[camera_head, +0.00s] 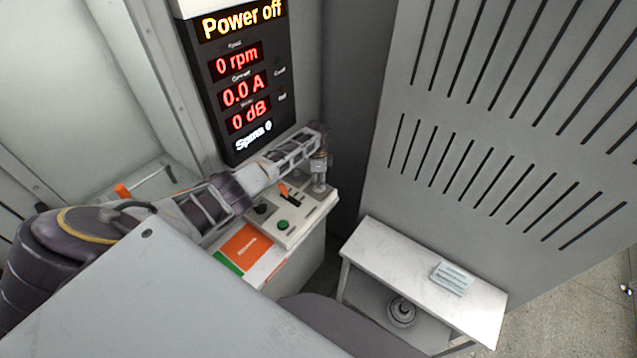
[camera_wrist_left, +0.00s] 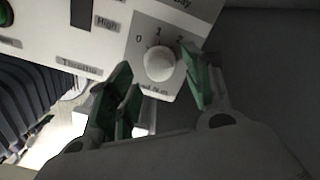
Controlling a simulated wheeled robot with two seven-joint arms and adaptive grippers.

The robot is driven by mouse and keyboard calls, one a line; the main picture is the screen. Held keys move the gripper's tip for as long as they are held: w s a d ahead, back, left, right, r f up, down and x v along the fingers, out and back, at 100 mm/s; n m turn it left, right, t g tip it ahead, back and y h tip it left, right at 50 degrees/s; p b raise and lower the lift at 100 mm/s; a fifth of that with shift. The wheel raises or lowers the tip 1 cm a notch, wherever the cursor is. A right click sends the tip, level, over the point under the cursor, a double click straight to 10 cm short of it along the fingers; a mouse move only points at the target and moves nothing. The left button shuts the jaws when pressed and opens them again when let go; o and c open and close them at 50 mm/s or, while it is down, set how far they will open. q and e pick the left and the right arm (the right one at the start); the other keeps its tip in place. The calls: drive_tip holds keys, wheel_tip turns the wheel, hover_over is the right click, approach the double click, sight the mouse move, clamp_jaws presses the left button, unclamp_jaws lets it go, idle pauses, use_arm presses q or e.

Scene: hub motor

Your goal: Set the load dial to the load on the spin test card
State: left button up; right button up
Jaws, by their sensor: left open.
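My left gripper (camera_wrist_left: 155,60) is open, with one green-padded finger on each side of the knob; contact is not clear. In the head view my left gripper (camera_head: 320,168) is over the far right end of the control panel (camera_head: 300,222). No card text is readable as a load. My right gripper is not in view.
The panel also has a green button (camera_head: 283,225) and an orange lever (camera_head: 284,190). A display (camera_head: 240,92) reads Power off, 0 rpm, 0.0 A, 0 dB. An orange and green sheet (camera_head: 246,243) lies nearby. A side table (camera_head: 385,248) holds a pale blue item (camera_head: 453,278).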

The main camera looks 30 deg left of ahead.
use_arm(q)
wheel_tip(320, 180, up, 10)
idle(0.6)
drive_tip(key=shift+f, duration=0.15)
idle(0.3)
